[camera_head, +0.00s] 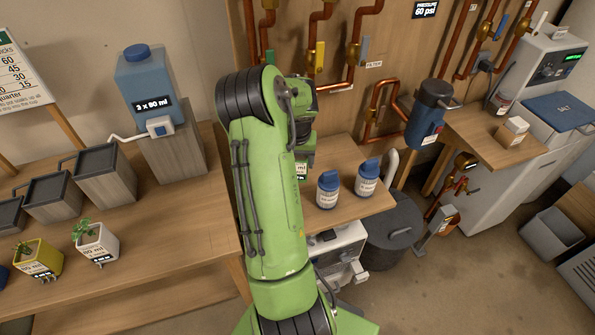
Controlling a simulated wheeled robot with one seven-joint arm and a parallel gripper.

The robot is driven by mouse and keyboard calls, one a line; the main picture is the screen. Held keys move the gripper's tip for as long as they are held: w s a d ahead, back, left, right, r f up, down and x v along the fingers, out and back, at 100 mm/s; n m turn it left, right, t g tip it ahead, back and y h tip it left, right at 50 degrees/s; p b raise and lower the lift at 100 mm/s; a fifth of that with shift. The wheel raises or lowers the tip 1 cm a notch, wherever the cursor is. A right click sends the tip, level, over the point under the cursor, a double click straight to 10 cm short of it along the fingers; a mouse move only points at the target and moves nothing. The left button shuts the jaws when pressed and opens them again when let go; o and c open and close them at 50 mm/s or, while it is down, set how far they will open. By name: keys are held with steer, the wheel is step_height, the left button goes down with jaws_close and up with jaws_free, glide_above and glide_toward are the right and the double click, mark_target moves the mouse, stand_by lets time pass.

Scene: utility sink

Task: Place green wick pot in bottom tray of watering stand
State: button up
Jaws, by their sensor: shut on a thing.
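The watering stand has stepped grey trays on wooden blocks: a top tray (97,160), a middle tray (48,187) and the bottom tray (9,213), cut by the left picture edge. The trays look empty from here. My gripper (304,158) is mostly hidden behind my green arm, above the bench right of the stand. It is shut on the green wick pot (301,169), of which only a small green part with a white "ml" label shows. The pot's lower side and wick are hard to make out.
A blue reservoir (143,78) stands on a wooden block right of the trays. A yellow pot (38,257) and a white pot (97,242) stand in front. Two blue-lidded jars (328,190) (366,178) are at right. Bare bench (180,215) lies between.

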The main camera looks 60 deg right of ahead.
steer(key=shift+r, duration=1.05)
